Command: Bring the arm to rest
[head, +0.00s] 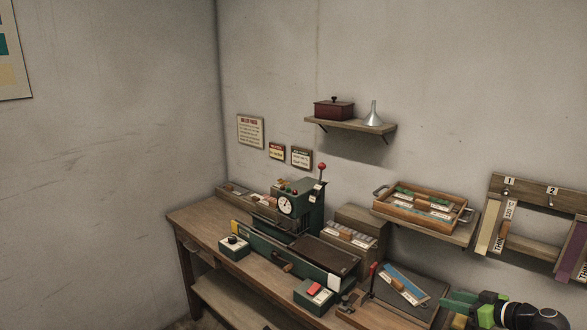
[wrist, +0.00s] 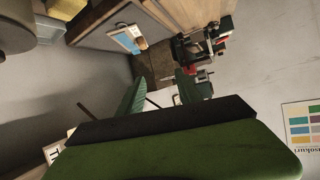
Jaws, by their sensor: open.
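My gripper (head: 450,309) shows at the lower right of the head view, at the bench's right end, with green fingers pointing left. My dark arm joint sits behind it, partly cut off by the bottom edge. In the wrist view my gripper (wrist: 160,92) has its two green fingers apart, with nothing visible held between them. A blue-faced board with a wooden-handled tool (head: 403,284) lies on the bench left of my gripper. I cannot tell the exact gap between them.
The wooden bench (head: 205,222) carries a green machine with a dial (head: 287,206), a control box with a red button (head: 314,293) and a red-knobbed lever (head: 373,268). A wooden tray (head: 425,208) stands on a wall shelf. A numbered rack (head: 534,198) hangs at right.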

